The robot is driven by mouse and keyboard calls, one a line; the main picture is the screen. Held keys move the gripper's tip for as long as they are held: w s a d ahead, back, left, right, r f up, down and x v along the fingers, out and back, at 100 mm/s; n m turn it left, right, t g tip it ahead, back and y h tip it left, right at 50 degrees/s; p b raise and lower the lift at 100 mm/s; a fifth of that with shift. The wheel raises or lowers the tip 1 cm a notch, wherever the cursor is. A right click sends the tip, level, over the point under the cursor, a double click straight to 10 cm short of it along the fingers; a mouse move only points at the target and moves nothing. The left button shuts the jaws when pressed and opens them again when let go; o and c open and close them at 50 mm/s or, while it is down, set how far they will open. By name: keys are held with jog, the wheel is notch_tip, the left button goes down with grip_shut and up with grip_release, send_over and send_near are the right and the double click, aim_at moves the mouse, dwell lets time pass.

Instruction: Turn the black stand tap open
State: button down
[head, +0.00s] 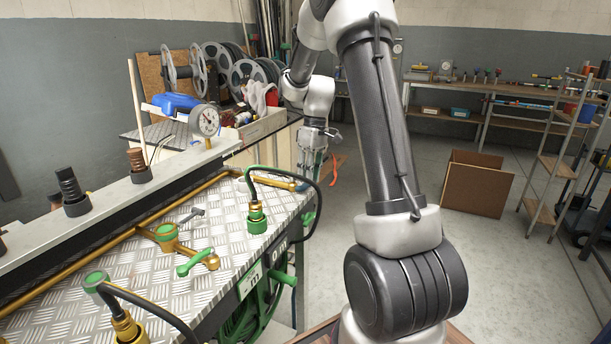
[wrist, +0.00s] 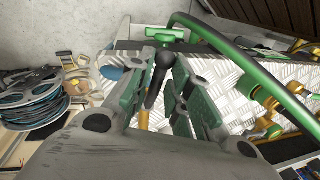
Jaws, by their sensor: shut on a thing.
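My gripper (wrist: 162,84) is shut on a black lever-like handle (wrist: 160,66), which I take to be the black stand tap's handle. The handle runs between the two greenish, worn fingers, its rounded top towards a green fitting (wrist: 165,35). In the head view my gripper (head: 312,165) is beyond the far end of the metal-topped bench (head: 165,270), pointing down. The tap cannot be made out there. How far the handle is turned cannot be told.
A green hose (wrist: 235,68) arches close beside the gripper in the wrist view. Brass pipework with a green-handled valve (head: 195,262) lies on the bench. A pressure gauge (head: 205,121) stands behind.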

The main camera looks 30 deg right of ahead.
jog(key=shift+w+d+n, duration=0.3)
jog(key=shift+d+n, duration=0.15)
jog(key=shift+n, duration=0.55)
jog(key=c, duration=1.5)
grip_release()
jog(key=shift+w, duration=0.1)
jog(key=r, duration=0.4)
jog(key=w+d+r, duration=0.1)
jog(key=r, duration=0.3)
jog(key=d+r, duration=0.1)
jog(key=r, duration=0.2)
jog(key=shift+w+r, duration=0.15)
jog(key=shift+r, duration=0.25)
